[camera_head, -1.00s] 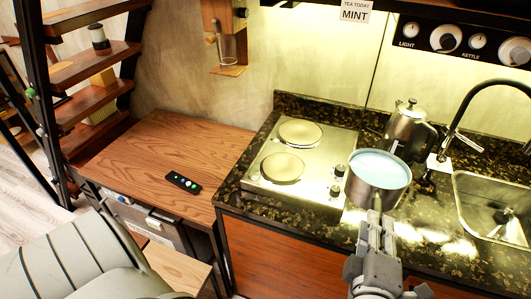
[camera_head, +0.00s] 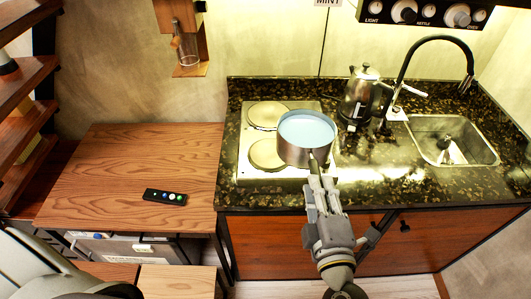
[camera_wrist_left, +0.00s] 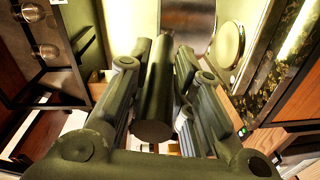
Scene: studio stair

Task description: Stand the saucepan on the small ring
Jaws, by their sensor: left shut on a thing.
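The steel saucepan (camera_head: 305,152), pale blue inside, is upright over the right part of the two-ring hob (camera_head: 243,170) in the head view. It hides the hob's knobs and overlaps the right edges of the rings; its height above the hob is hard to tell. The front ring (camera_head: 264,155) looks slightly smaller than the back ring (camera_head: 264,117). My left gripper (camera_head: 317,178) is shut on the saucepan's handle; the wrist view shows the handle (camera_wrist_left: 154,100) between the fingers. One round ring (camera_wrist_left: 228,45) shows there too. My right gripper is not in view.
A steel kettle (camera_head: 361,98) stands on the dark counter (camera_head: 390,180), right of the hob. The sink (camera_head: 455,148) and black tap (camera_head: 402,75) are further right. Left of the counter, a wooden top (camera_head: 130,165) carries a black remote (camera_head: 165,197).

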